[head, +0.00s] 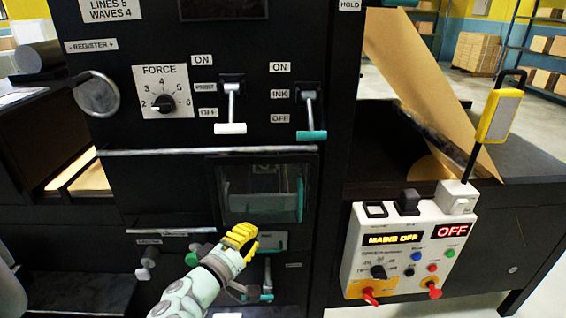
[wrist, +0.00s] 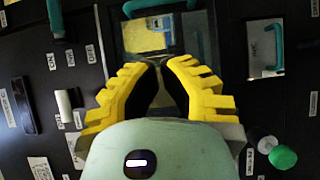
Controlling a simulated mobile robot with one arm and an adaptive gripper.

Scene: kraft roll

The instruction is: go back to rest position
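My gripper (head: 240,240) has yellow ribbed fingers and is in front of the black machine's lower front, just below a dark window (head: 262,188). In the wrist view its fingertips (wrist: 161,64) are close together with a narrow gap between the dark pads, and nothing is held. The fingers overlap the window's lower part in the wrist view. I cannot tell whether they touch the machine. A teal handle (head: 300,200) is at the window's right side.
Two levers, one white-ended (head: 230,128) and one teal-ended (head: 310,134), stick out above. A handwheel (head: 97,95) and green knob (head: 193,256) are at left. A control box (head: 400,245) reading MAINS OFF is at right, below a tilted brown sheet (head: 420,75).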

